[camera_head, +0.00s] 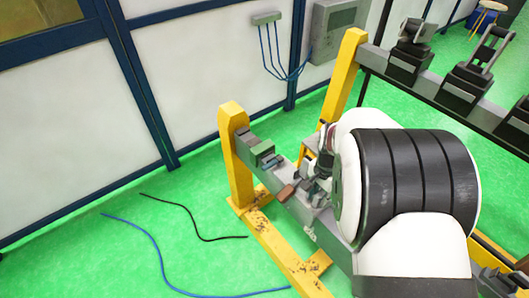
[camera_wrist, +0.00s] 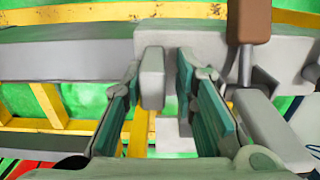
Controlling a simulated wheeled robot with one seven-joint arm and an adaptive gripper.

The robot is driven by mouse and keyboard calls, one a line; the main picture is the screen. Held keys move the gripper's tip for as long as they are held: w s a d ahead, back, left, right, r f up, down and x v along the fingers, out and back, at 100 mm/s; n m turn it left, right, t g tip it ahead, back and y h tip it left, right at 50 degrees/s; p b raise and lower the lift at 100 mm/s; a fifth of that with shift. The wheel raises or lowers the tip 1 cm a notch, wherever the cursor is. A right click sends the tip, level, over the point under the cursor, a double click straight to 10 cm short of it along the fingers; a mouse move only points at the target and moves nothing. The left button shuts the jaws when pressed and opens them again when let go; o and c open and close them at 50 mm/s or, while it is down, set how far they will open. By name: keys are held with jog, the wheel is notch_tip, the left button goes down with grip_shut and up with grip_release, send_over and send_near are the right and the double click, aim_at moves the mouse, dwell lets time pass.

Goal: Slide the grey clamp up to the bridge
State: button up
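In the wrist view, my gripper (camera_wrist: 158,70) has its two green-padded fingers apart. A light grey upright tab (camera_wrist: 152,78), seemingly part of the grey clamp, stands between them, nearer the left finger. A gap shows between the tab and the right finger. A grey plate (camera_wrist: 205,42) lies behind it. A brown handle (camera_wrist: 248,22) on a thin rod stands to the right of the fingers. In the head view, the brown handle (camera_head: 287,193) sits beside the grey rail, and my gripper's fingers are small and partly hidden there. I cannot tell which part is the bridge.
A large black and white body (camera_head: 400,185) covers the near right. Black clamps (camera_head: 410,60) stand on a dark beam. Cables (camera_head: 160,255) lie on the open green floor.

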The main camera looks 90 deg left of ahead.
jog(key=shift+s+a+b, duration=0.2)
jog(key=shift+s+a, duration=0.25)
jog(key=shift+a, duration=0.25)
jog(key=shift+s+a+b, duration=0.2)
jog(key=shift+s+a, duration=0.25)
jog(key=shift+a, duration=0.2)
jog(key=shift+s+a, duration=0.3)
jog(key=shift+a, duration=0.1)
jog(key=shift+w+d, duration=0.15)
jog(key=shift+d, duration=0.1)
jog(key=shift+o, duration=1.4)
notch_tip(320, 180, up, 10)
jog(key=p, duration=0.3)
